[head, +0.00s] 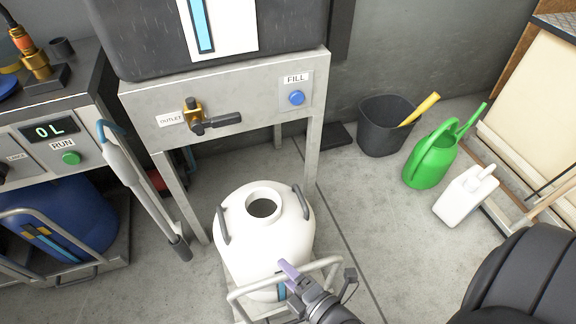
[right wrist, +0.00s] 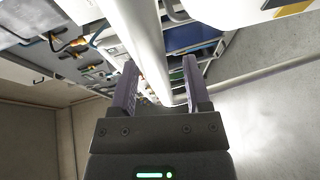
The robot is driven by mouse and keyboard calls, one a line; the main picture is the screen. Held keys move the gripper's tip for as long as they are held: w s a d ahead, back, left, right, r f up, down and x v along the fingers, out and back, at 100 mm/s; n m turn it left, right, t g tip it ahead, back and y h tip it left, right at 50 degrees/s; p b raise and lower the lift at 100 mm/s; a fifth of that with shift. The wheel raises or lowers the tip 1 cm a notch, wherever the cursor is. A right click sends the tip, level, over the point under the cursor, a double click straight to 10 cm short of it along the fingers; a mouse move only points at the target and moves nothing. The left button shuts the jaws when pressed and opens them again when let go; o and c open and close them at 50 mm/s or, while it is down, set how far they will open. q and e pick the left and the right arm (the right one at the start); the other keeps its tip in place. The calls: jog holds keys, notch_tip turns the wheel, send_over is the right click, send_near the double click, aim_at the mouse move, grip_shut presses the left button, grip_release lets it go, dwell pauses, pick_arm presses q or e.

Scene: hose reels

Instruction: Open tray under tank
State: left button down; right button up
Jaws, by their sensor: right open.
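The dark tank (head: 130,45) stands on a grey metal stand (head: 240,90) with an outlet valve and a blue FILL button. Beneath it, a white canister (head: 265,235) with an open round neck stands on a low tray. The tray's pale tubular handle (head: 325,263) crosses in front of the canister. My right gripper (head: 288,270) is at this handle, with its purple fingers partly overlapping the canister. In the right wrist view my right gripper (right wrist: 161,92) is open, and a pale bar (right wrist: 139,40) runs between its fingers. Contact cannot be told. My left gripper is not in view.
A blue drum (head: 70,215) sits on another tray at left, beneath a RUN panel. A grey lance (head: 140,185) hangs beside the stand. A black bin (head: 385,128), green watering can (head: 432,155) and white jug (head: 464,195) stand at right. Floor right of the canister is clear.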

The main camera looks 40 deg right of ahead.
jog(key=shift+s+r, duration=0.1)
jog(key=shift+s, duration=0.15)
pick_arm(q)
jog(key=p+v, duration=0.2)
jog(key=p, duration=0.1)
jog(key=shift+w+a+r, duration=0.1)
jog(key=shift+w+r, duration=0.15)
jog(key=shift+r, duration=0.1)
pick_arm(e)
jog(key=v, duration=0.9)
jog(key=shift+s, duration=0.2)
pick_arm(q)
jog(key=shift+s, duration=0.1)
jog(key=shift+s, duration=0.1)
pick_arm(e)
jog(key=shift+s, duration=0.1)
